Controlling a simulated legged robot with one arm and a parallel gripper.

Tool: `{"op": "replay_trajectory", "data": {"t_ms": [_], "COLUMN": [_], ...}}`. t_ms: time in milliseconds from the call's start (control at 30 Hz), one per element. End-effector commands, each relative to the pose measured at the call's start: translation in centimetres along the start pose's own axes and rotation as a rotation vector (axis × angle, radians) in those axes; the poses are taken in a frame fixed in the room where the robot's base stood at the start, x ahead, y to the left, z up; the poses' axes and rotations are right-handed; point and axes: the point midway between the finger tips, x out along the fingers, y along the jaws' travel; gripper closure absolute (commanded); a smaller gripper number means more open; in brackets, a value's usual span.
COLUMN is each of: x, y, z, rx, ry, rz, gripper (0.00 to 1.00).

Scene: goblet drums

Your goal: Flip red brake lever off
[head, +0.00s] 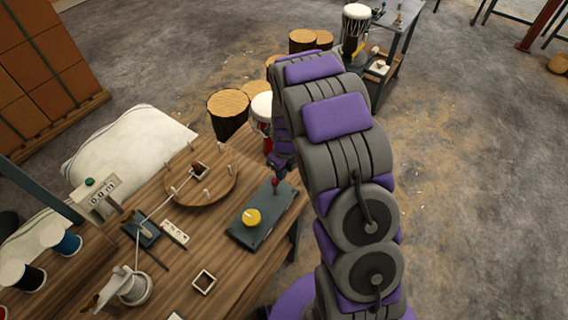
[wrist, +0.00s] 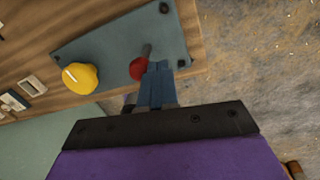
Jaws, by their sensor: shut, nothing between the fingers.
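The red brake lever (head: 276,182) stands on a dark grey-green plate (head: 243,236) near the right edge of the wooden table. In the wrist view its red knob (wrist: 138,69) sits at the end of a dark stem. My gripper (wrist: 158,75) is shut with nothing between its fingers. Its blue fingertips are right beside the knob, on its right side in the wrist view; I cannot tell whether they touch it. In the head view the gripper (head: 279,170) is small and dark above the lever, partly hidden by my arm. A yellow knob (head: 251,217) is on the same plate.
A round wooden disc with pegs (head: 201,190) lies left of the plate. A counter box (head: 97,193), thread spools (head: 62,240) and a small square frame (head: 203,282) are also on the table (head: 215,245). Drums and log stumps (head: 228,108) stand on the floor behind.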

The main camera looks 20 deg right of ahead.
Motion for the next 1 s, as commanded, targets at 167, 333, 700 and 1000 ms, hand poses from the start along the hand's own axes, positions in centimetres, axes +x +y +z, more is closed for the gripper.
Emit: {"op": "replay_trajectory", "data": {"t_ms": [167,333,700,1000], "x": [-0.6,-0.4,0.0,0.2], "y": [1.6,2.7,3.8,4.1], "z": [-0.4,-0.5,-0.7,-0.8], "rx": [-0.013,-0.02,-0.016,-0.015], "ry": [-0.017,-0.037,-0.046,-0.043], "rz": [-0.125,-0.228,-0.249,-0.247], "gripper": [1.0,1.0,1.0,1.0]}}
